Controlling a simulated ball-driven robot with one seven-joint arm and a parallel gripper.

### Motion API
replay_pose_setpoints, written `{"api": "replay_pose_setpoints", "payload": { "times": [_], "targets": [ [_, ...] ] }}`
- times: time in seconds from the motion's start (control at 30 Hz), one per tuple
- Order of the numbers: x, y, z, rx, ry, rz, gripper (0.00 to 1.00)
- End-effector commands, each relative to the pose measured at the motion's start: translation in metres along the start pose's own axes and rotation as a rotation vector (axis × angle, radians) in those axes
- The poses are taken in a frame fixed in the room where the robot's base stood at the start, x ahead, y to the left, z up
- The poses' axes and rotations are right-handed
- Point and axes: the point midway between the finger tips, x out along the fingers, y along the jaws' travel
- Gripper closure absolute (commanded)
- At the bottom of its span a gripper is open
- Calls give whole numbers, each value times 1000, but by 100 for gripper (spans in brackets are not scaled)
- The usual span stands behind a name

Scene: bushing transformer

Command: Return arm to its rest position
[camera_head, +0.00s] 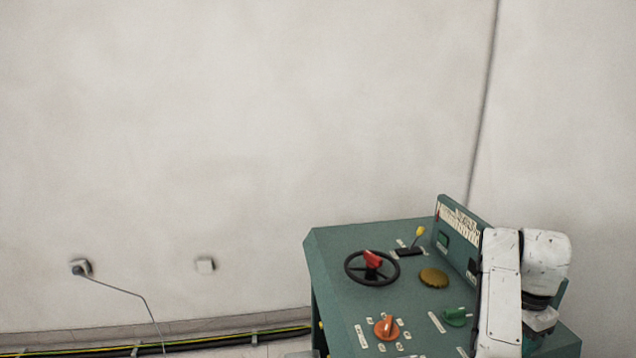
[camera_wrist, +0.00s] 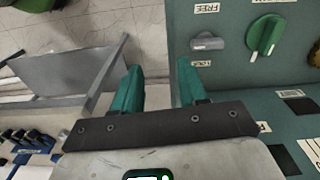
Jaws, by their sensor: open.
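My white arm (camera_head: 500,290) stands upright at the right of the head view, in front of the right part of a green control console (camera_head: 335,262). My gripper (camera_wrist: 160,82) shows in the wrist view, with two green fingers apart and nothing between them. It is not visible in the head view. The console also shows in the wrist view (camera_wrist: 235,85), to the right of the fingers. A green knob (camera_wrist: 265,38) and a grey switch (camera_wrist: 205,43) with labels are on it. I cannot tell how far the fingers are from the console.
The console carries a black handwheel (camera_head: 372,268), an orange knob (camera_head: 386,328), a brass disc (camera_head: 433,278) and a yellow-tipped lever (camera_head: 419,232). A grey metal piece (camera_wrist: 65,80) stands left of the fingers above a tiled floor (camera_wrist: 95,35). Cables (camera_head: 230,340) run along the wall's base.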

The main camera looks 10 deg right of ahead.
Motion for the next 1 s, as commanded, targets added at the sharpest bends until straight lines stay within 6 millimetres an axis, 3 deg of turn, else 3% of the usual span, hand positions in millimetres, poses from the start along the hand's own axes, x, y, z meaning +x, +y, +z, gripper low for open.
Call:
{"api": "replay_pose_setpoints", "payload": {
  "times": [0.27,0.47,0.7,1.0],
  "targets": [
    [45,33,10,-131,56,14,57],
    [92,77,30,-327,111,28,57],
    [137,138,73,-629,151,33,57],
    [169,224,148,-1033,130,3,57]
  ]
}}
